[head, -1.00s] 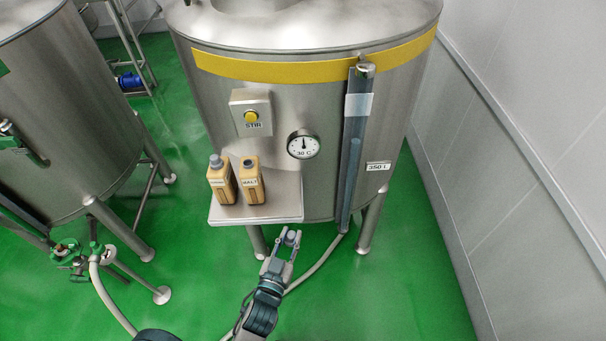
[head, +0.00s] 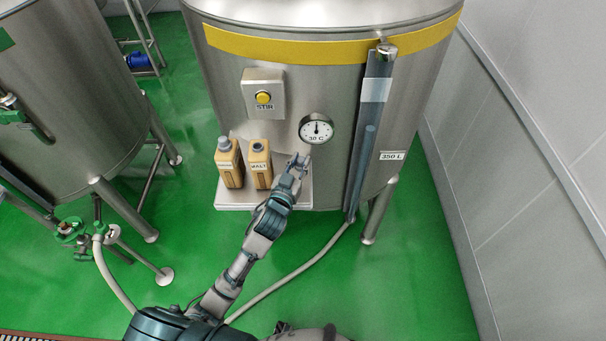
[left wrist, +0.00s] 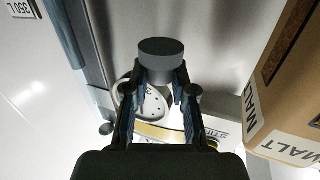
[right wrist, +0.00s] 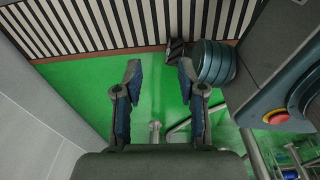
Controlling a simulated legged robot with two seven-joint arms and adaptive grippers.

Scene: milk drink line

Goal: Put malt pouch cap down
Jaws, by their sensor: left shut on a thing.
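My left gripper (head: 297,163) is over the right part of the steel shelf (head: 303,196), just right of the malt pouch (head: 260,165). In the left wrist view its fingers (left wrist: 160,88) are shut on a dark grey round cap (left wrist: 161,60). The malt pouch is tan with a white MALT label, and its top shows a dark open spout. It fills the right side of the left wrist view (left wrist: 290,85). In the right wrist view my right gripper (right wrist: 158,72) is open and empty, above the green floor.
A second tan pouch (head: 229,163) with a grey cap stands left of the malt pouch. The steel tank (head: 335,85) behind carries a STIR button box (head: 264,94), a dial thermometer (head: 316,129) and a vertical level tube (head: 368,130). The shelf's right part has bare room.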

